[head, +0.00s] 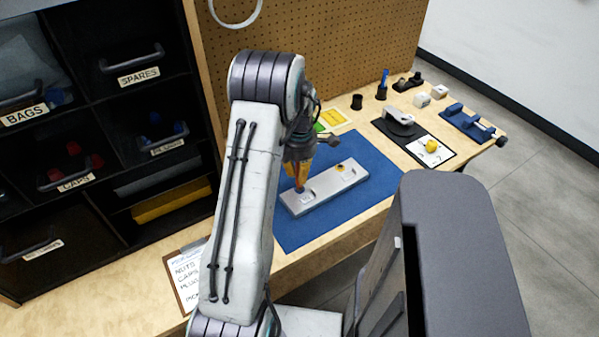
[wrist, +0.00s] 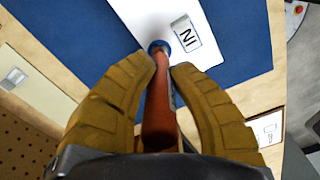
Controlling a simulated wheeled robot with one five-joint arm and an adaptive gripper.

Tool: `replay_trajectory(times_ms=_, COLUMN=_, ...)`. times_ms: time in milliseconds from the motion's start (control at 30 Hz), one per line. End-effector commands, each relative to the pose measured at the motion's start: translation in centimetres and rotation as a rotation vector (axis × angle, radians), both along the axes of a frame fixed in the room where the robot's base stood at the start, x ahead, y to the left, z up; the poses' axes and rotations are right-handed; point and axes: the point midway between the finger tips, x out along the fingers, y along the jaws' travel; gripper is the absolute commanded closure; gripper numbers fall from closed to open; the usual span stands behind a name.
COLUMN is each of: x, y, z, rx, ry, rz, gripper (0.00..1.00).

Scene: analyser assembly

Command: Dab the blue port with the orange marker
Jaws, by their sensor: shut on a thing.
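My gripper (wrist: 163,66) has its two yellow-brown fingers closed around the orange marker (wrist: 158,112). In the head view my gripper (head: 299,176) points down over the left end of the white analyser plate (head: 322,194). The blue port (wrist: 157,44) shows as a blue ring at the marker's far end, beside the "IN" label (wrist: 187,36). The marker's tip is over or at the port and hides part of it. I cannot tell whether they touch.
The plate lies on a blue mat (head: 375,170) on the wooden bench. A blue pen (head: 384,77) stands in a dark holder (head: 381,93) farther back. A pegboard (head: 330,50) rises behind.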

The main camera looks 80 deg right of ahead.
Motion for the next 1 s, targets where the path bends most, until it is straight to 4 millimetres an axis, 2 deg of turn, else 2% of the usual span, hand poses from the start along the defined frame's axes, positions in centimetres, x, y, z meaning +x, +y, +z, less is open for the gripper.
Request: replay_trajectory(times_ms=1000, x=0.0, y=-0.1, z=6.8, rx=-0.002, ry=0.000, rz=0.000, gripper=1.00)
